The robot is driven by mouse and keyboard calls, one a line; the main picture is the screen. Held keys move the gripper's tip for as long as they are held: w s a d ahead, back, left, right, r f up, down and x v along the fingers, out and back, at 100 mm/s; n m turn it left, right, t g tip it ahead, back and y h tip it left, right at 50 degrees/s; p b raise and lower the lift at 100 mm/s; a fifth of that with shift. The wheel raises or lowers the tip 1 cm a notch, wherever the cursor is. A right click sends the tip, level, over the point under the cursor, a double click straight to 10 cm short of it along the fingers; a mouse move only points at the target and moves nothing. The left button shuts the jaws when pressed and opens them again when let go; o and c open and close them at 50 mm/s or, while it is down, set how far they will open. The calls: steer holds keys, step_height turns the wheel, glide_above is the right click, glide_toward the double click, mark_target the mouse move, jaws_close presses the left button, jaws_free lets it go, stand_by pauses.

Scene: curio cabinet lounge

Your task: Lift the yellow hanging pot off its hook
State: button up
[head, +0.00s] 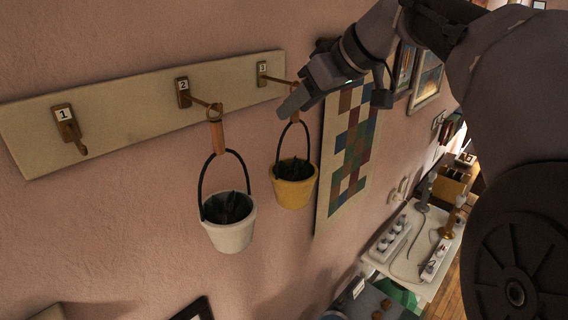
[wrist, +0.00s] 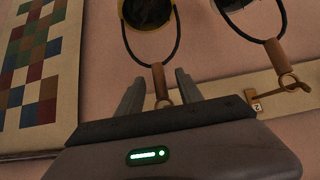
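The yellow pot (head: 293,193) hangs by a black wire handle with a wooden grip from hook 3 (head: 264,76) on the wall board. My gripper (head: 291,106) is at the top of its handle and hides most of the wooden grip in the head view. In the wrist view, the yellow pot (wrist: 149,29) shows at the top edge, and its wooden grip (wrist: 158,80) with a ring stands between my two fingers (wrist: 158,92). The fingers are apart, with a gap on each side of the grip. Hook 3's tip is hidden.
A white pot (head: 229,222) hangs close by on hook 2 (head: 184,92). Hook 1 (head: 66,122) is empty on the pale board (head: 125,112). A checkered hanging (head: 349,150) is on the wall to the right. A white table (head: 408,262) with items stands lower right.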

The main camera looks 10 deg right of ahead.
jaws_close()
steer(key=shift+r, duration=0.15)
steer(key=shift+r+p, duration=0.45)
steer(key=shift+p, duration=0.05)
steer(key=shift+s+d+b, duration=0.25)
steer(key=shift+s+d, duration=0.25)
steer(key=shift+s, duration=0.2)
steer(key=shift+s+d+b, duration=0.2)
steer(key=shift+s+d, duration=0.3)
steer(key=shift+s, duration=0.15)
steer(key=s+d, duration=0.3)
steer(key=s, duration=0.2)
steer(key=shift+d+b, duration=0.25)
steer(key=shift+b, duration=0.15)
